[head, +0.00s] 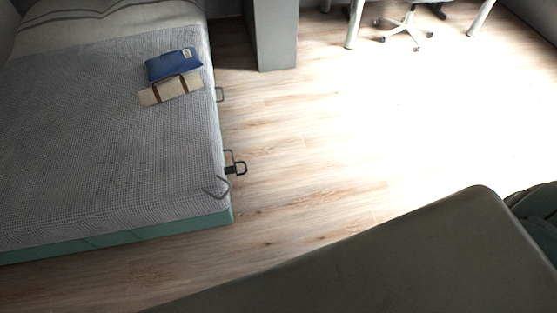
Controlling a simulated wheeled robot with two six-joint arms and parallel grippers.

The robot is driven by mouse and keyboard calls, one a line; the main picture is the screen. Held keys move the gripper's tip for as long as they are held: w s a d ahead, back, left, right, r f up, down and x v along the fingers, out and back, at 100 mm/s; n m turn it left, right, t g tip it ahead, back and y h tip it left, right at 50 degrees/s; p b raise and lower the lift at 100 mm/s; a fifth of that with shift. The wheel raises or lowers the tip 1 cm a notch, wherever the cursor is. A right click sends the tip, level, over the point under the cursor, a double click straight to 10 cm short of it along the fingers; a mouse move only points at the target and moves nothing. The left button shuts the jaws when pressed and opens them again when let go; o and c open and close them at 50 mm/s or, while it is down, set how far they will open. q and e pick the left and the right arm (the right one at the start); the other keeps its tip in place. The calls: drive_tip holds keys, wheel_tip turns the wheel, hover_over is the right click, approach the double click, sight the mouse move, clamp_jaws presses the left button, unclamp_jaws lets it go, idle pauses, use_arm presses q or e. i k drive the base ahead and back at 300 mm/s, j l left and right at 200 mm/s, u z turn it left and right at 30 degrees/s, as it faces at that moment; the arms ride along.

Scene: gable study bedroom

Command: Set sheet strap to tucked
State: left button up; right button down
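A bed with a grey woven cover (90,140) and a green base (130,237) fills the left of the head view. A thin grey curved piece (223,192), perhaps the sheet strap, lies at the near right corner of the bed and sticks out from the cover. A dark loop with a black block (235,169) juts from the bed's right side just beyond it. A smaller loop (220,94) juts out farther back. I cannot tell for sure which of these is the strap. Neither of my grippers is in view.
A blue pouch (172,64) and a beige roll with brown bands (170,90) lie on the bed. A grey panel (276,35) stands beyond it. A wheeled chair base (403,32) and table legs stand at the back. The wooden floor (330,130) right of the bed is clear.

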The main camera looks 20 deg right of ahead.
sight(232, 169)
drive_tip(key=z, duration=0.2)
drive_tip(key=i+l, duration=0.1)
drive_tip(key=l, duration=0.45)
drive_tip(key=i+l, duration=0.15)
drive_tip(key=l, duration=0.35)
drive_tip(key=i+l, duration=0.1)
drive_tip(key=l, duration=0.45)
drive_tip(key=i+l+u, duration=0.1)
drive_tip(key=l, duration=0.4)
drive_tip(key=i+l, duration=0.1)
drive_tip(key=l, duration=0.45)
